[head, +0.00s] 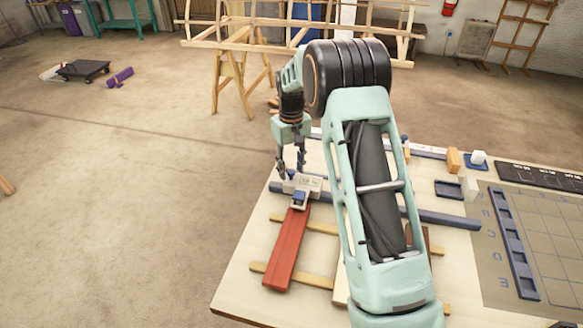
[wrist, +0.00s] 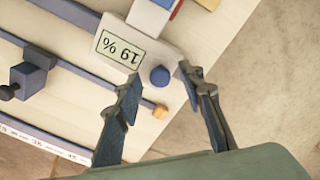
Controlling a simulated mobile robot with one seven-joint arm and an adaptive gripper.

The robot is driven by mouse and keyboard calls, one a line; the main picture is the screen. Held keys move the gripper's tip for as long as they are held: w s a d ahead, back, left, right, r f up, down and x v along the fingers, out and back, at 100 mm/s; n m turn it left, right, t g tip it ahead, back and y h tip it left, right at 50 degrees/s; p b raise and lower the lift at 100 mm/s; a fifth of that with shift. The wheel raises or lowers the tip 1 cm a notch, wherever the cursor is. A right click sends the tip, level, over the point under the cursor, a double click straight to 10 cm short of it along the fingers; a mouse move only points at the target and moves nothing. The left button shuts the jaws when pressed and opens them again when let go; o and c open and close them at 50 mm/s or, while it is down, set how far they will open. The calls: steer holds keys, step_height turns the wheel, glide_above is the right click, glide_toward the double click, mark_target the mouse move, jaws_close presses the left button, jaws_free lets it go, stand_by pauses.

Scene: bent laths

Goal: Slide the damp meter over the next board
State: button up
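The damp meter (head: 303,183) is a white block with a small display and a blue round knob. In the head view my gripper (head: 290,170) points down just above the meter. My arm hides much of the other boards.
A pale board (head: 341,287) and a brown board edge show beside my arm, across wooden battens (head: 308,276). At right are a blue tray (head: 448,190) and a grid mat (head: 540,235).

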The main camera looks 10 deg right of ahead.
steer(key=shift+r, duration=0.1)
step_height(320, 180, up, 12)
stand_by(0.5)
